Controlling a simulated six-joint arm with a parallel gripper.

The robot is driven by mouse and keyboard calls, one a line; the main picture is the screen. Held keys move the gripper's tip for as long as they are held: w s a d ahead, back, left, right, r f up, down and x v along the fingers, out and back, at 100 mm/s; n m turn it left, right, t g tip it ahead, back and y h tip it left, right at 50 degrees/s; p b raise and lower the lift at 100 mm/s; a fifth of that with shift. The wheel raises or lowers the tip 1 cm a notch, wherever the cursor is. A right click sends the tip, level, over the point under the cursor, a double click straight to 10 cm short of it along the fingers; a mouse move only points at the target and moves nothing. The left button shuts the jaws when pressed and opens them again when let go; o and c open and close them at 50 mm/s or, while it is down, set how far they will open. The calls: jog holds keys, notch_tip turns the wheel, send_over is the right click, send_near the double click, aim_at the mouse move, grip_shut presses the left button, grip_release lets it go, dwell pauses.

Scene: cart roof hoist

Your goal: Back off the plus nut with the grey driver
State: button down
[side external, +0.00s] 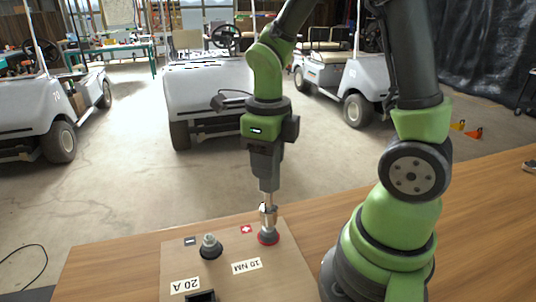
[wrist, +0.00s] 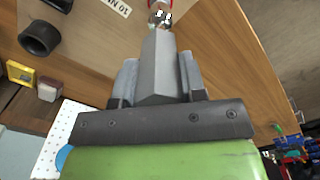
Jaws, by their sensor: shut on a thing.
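My gripper (side external: 265,148) points down over the board and is shut on the grey driver (side external: 265,172). In the wrist view the driver (wrist: 157,62) runs away from the camera between the two fingers of my gripper (wrist: 158,82).
The board (side external: 228,270) lies on the wooden table (side external: 120,255). The minus post (side external: 210,247) stands left of the driver, with a black part (side external: 201,296) in front. A black cup (wrist: 40,38) and a yellow box (wrist: 19,77) show in the wrist view. Carts stand behind.

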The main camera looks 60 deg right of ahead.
jog(key=shift+f, duration=0.9)
jog(key=shift+r, duration=0.1)
